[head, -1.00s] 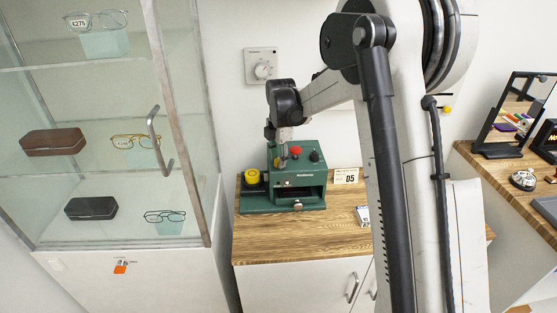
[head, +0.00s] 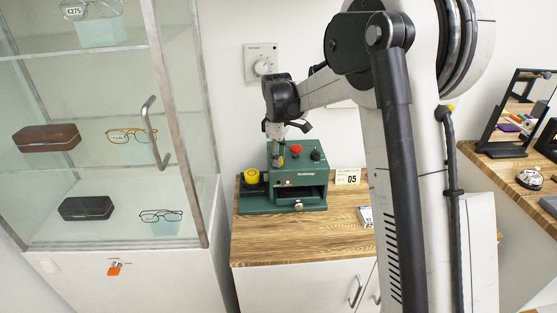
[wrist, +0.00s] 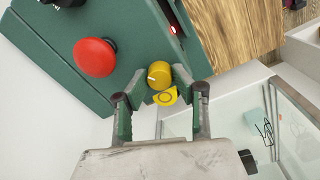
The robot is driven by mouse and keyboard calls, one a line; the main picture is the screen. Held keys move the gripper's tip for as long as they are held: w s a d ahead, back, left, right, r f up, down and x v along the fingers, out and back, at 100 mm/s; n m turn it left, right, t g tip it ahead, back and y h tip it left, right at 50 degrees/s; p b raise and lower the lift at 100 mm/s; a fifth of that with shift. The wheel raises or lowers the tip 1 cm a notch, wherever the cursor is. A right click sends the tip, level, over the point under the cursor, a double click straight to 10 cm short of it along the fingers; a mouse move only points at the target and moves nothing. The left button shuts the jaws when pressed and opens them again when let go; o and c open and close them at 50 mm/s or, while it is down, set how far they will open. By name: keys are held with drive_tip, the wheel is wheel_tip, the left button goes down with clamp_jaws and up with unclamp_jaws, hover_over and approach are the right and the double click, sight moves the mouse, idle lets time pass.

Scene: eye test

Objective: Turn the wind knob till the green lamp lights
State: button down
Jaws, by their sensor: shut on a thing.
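The green machine (head: 300,197) stands on the wooden counter in the head view. The yellow knob (wrist: 159,73), with a white mark on its face, sits on its green top in the wrist view. My gripper (wrist: 160,80) has one finger on each side of this knob and is shut on it. I see no lit green lamp. In the head view my gripper (head: 277,158) reaches down to the machine's top left and hides the knob.
A red mushroom button (head: 296,149) and a black knob (head: 316,155) are close by on the machine. A yellow button (head: 252,176) is at its left. A glass cabinet (head: 188,130) stands left; a "05" card (head: 347,177) stands right. The counter front (head: 290,238) is clear.

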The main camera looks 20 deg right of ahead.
drive_tip(key=m+b, duration=0.1)
drive_tip(key=m, duration=0.4)
drive_tip(key=shift+m, duration=0.3)
drive_tip(key=m+b, duration=0.1)
drive_tip(key=m, duration=0.3)
drive_tip(key=shift+g, duration=0.3)
drive_tip(key=m, duration=0.5)
drive_tip(key=shift+m, duration=0.4)
drive_tip(key=m+b, duration=0.1)
drive_tip(key=m, duration=0.4)
drive_tip(key=shift+w+m, duration=0.1)
drive_tip(key=shift+m, duration=0.2)
drive_tip(key=m, duration=0.4)
drive_tip(key=shift+g, duration=0.3)
drive_tip(key=m, duration=0.6)
drive_tip(key=shift+d, duration=0.1)
drive_tip(key=m, duration=0.5)
drive_tip(key=shift+y, duration=0.4)
drive_tip(key=m, duration=0.5)
drive_tip(key=shift+b, duration=0.3)
drive_tip(key=shift+m, duration=0.3)
